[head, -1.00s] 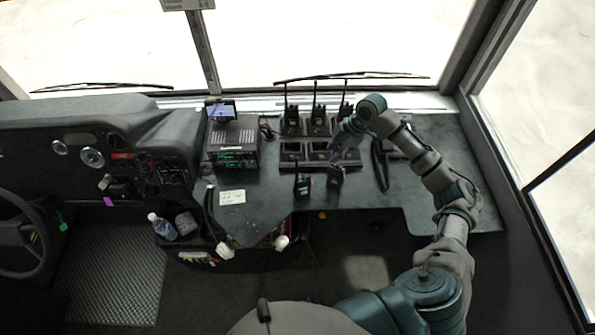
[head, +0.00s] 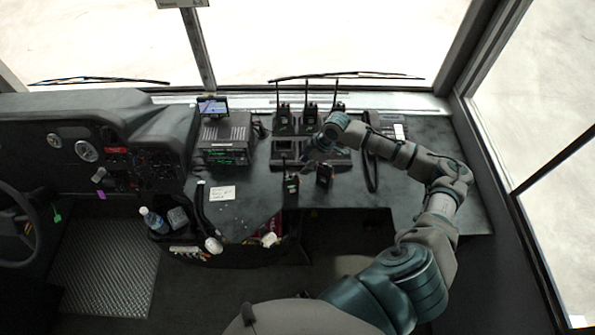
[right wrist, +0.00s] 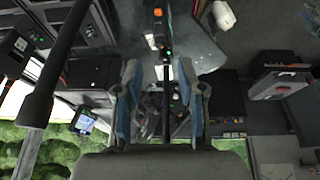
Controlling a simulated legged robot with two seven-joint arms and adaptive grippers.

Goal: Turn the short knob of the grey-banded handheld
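Two black handhelds stand near the desk's front edge in the head view: the left handheld (head: 291,188) and the right handheld (head: 324,175). I cannot tell which has a grey band; the knobs are too small to make out. My right gripper (head: 308,158) is above the desk, just behind these two. In the right wrist view my right gripper (right wrist: 158,75) is open, its fingers either side of a thin black antenna. The antenna belongs to a handheld with orange marks (right wrist: 156,38), beyond the fingertips; I see no finger contact. My left gripper is not in view.
Several handhelds with upright antennas stand in a charger (head: 309,120) behind my gripper. A radio unit (head: 225,140) with a small screen (head: 212,106) is to the left. A thick black rod (right wrist: 52,65) crosses the wrist view's left side.

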